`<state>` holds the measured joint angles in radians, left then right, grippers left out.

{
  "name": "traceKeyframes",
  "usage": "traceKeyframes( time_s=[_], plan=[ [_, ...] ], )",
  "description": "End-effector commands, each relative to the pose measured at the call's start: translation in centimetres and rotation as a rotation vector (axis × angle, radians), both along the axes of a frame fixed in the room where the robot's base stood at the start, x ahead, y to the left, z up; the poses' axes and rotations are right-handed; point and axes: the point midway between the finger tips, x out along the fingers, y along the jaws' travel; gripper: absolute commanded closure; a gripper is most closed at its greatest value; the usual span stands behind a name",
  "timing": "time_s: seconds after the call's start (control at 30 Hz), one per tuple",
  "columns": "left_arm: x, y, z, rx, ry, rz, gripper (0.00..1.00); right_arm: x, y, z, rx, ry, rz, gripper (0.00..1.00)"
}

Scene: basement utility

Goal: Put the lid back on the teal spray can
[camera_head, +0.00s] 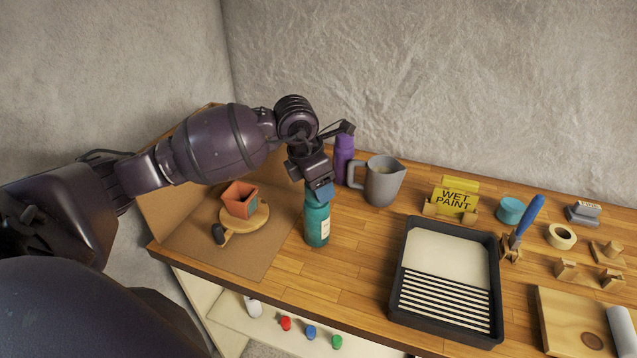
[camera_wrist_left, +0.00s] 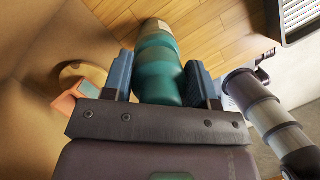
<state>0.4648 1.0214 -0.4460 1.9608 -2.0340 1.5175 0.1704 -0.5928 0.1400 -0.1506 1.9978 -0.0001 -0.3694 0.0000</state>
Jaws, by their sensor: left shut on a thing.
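The teal spray can (camera_head: 317,227) stands upright on the wooden bench, with a pale label on its side. My left gripper (camera_head: 320,190) is directly above it, pointing down, its blue fingers around the top. In the left wrist view the gripper (camera_wrist_left: 165,85) is shut on a teal piece, which I take for the lid (camera_wrist_left: 160,82). The can (camera_wrist_left: 155,42) extends beyond it, in line. The fingers hide the join in the head view, so I cannot tell whether the lid is fully seated. My right gripper is not in view.
A purple bottle (camera_head: 343,160) and grey pitcher (camera_head: 382,182) stand close behind and right. A black paint tray (camera_head: 489,335) lies further right. Some bare bench lies between can and tray.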

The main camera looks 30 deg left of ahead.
Motion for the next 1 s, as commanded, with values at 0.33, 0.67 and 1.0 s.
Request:
traceKeyframes(
  time_s=[0.33,0.67,1.0],
  plan=[
    [0.0,0.0,0.0,0.000,0.000,0.000,0.73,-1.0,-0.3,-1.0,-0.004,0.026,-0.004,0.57],
    [0.0,0.0,0.0,0.000,0.000,-0.001,0.73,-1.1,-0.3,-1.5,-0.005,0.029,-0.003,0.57],
    [0.0,0.0,0.0,0.000,0.000,0.000,0.73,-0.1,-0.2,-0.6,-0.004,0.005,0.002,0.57]
  ],
)
